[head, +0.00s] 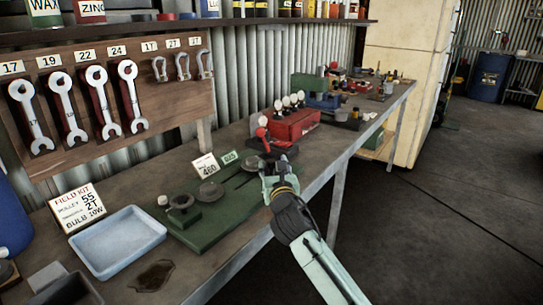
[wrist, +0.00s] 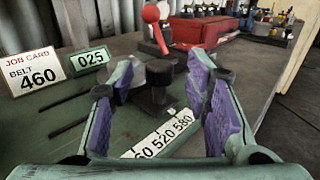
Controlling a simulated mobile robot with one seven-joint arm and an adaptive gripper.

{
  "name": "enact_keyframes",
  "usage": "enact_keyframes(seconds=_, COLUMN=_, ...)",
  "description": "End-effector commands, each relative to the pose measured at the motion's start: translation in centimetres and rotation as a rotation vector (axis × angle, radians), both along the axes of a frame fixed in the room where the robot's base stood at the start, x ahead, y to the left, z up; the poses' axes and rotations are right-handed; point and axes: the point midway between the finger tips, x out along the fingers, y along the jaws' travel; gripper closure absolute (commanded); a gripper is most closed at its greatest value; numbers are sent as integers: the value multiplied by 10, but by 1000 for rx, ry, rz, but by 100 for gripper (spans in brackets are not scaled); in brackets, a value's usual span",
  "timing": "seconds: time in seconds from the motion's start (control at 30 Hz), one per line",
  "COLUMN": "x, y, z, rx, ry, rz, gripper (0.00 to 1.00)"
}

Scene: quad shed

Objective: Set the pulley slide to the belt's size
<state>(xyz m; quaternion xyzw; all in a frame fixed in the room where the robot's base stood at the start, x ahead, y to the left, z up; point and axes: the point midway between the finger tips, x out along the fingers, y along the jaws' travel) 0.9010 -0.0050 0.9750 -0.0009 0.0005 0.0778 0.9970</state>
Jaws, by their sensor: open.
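The green pulley board (head: 213,220) lies on the bench, with dark round pulleys (head: 209,193) on it. A job card (wrist: 38,65) reading "BELT 460" stands behind it, beside a green "025" plate (wrist: 90,58). A dark knobbed block (wrist: 158,92) stands at the scale. My gripper (wrist: 164,85) is open, its purple-padded fingers on either side of this block. I cannot tell whether they touch it. My gripper (head: 276,172) hides the board's right end in the head view.
A lever with a red ball (wrist: 151,14) stands just beyond the block. A red case (head: 294,126) is further along the bench. A blue tray (head: 103,242) and a field kit card (head: 78,207) are at the left. Wrenches (head: 80,105) hang on the wall board.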

Motion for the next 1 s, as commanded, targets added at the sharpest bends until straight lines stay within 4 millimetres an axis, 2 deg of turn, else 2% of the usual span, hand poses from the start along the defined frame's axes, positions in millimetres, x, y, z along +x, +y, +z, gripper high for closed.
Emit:
enact_keyframes(seconds=0.1, x=18, y=4, z=2, rx=2, ry=2, rz=1, gripper=56)
enact_keyframes(seconds=0.2, x=27, y=5, z=1, rx=2, ry=1, rz=1, gripper=56)
enact_keyframes(seconds=0.57, x=33, y=6, z=-1, rx=2, ry=0, rz=2, gripper=56)
enact_keyframes(seconds=1.0, x=33, y=6, z=0, rx=2, ry=0, rz=1, gripper=84)
